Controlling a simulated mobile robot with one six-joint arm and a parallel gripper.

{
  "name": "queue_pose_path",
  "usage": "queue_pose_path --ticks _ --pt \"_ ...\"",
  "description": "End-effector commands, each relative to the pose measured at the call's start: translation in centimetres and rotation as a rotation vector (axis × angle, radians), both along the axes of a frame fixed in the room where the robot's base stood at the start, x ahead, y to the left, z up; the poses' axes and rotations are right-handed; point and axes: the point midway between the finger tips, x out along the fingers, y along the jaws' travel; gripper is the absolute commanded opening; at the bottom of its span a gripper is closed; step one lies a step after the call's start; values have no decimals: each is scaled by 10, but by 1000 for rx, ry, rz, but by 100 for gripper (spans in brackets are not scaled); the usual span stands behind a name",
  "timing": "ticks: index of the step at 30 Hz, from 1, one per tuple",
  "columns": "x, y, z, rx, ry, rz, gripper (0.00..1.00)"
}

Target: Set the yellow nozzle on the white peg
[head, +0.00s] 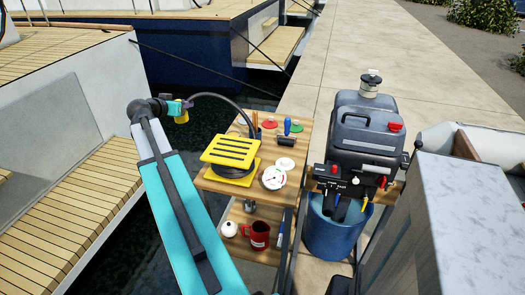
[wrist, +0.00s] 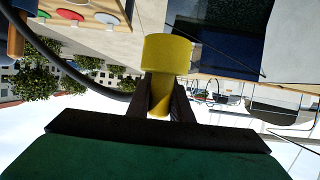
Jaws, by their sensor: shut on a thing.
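My gripper (head: 178,108) is shut on the yellow nozzle (head: 182,117), held in the air left of the wooden stand, over the dark water. In the wrist view the nozzle (wrist: 166,53) is a wide yellow cylinder with a narrower yellow part between the two dark fingers (wrist: 160,100). A white disc (head: 242,120) lies at the stand's back left corner, beside a red one and a green one; it also shows in the wrist view (wrist: 107,18). It seems to bear the white peg, but the peg itself is too small to make out. The nozzle is apart from it.
A black hose (head: 222,97) arcs right from my gripper over the stand (head: 210,186). A yellow reel (head: 231,152) stands on it, with a gauge (head: 274,177) beside it. A red mug (head: 257,234) is on the lower shelf. A dark motor (head: 365,135) stands right.

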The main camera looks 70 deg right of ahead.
Motion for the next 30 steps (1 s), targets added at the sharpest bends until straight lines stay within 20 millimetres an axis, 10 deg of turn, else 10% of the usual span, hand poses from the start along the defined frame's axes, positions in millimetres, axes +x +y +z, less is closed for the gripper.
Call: queue_pose_path --ticks 18,30 --pt "-216 -130 -17 0 1 -582 0" --pt "-255 -141 -15 0 1 -676 0"
